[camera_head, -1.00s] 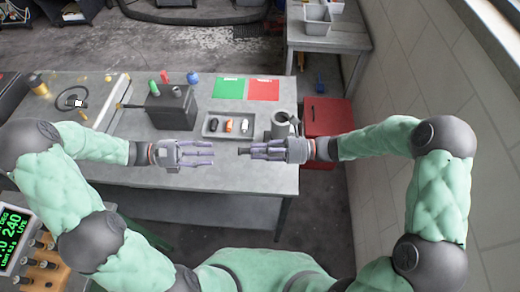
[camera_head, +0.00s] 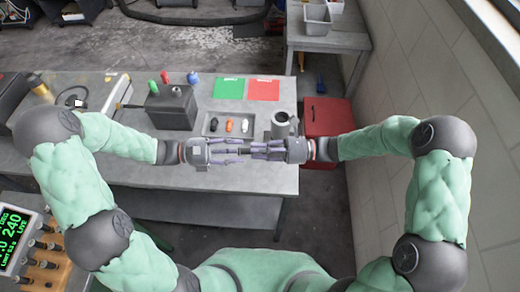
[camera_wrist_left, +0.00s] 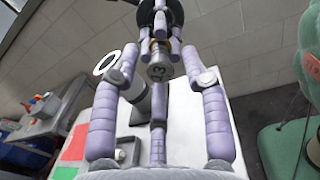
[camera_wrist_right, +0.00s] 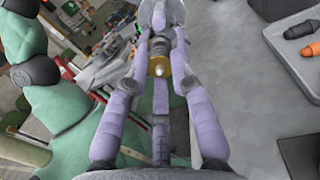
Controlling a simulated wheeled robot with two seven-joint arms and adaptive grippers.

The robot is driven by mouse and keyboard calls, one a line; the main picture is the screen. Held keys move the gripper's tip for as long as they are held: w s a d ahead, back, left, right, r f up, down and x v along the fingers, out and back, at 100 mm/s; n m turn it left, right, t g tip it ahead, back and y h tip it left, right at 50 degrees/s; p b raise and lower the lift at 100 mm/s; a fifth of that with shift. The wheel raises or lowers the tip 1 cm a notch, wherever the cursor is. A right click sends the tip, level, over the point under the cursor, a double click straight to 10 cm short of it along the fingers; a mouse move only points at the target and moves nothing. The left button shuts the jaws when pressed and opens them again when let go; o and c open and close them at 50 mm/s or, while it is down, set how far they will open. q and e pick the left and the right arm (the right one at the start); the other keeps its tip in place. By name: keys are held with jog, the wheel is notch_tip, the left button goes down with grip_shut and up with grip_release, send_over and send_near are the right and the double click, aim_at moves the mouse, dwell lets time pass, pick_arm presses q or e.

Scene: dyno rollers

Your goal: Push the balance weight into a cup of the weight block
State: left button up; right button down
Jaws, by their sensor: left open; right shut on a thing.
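My right gripper (camera_head: 256,151) is shut on a small metal cylinder, held level above the bench's front part. The cylinder (camera_wrist_left: 159,70) shows its round silver end, with a dark mark, in the left wrist view. A brass-coloured part of it (camera_wrist_right: 158,67) shows in the right wrist view. I cannot tell whether it is the balance weight. My left gripper (camera_head: 236,150) is open and faces the right one, its fingers reaching around the cylinder's free end; contact is unclear.
A grey tray (camera_head: 208,131) holds a black, an orange and a white piece. A grey mug-like container (camera_head: 281,126) stands right of it. Green (camera_head: 229,88) and red (camera_head: 264,90) sheets lie behind. A red cabinet (camera_head: 326,117) stands beyond the bench's right edge.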

pick_arm(q)
jog(key=shift+d, duration=0.35)
dwell(0.6)
grip_shut()
pick_arm(e)
jog(key=c, duration=1)
grip_release()
jog(key=shift+d, duration=0.1)
jog(key=d, duration=0.7)
jog(key=shift+w+d, duration=0.4)
jog(key=shift+f, duration=0.1)
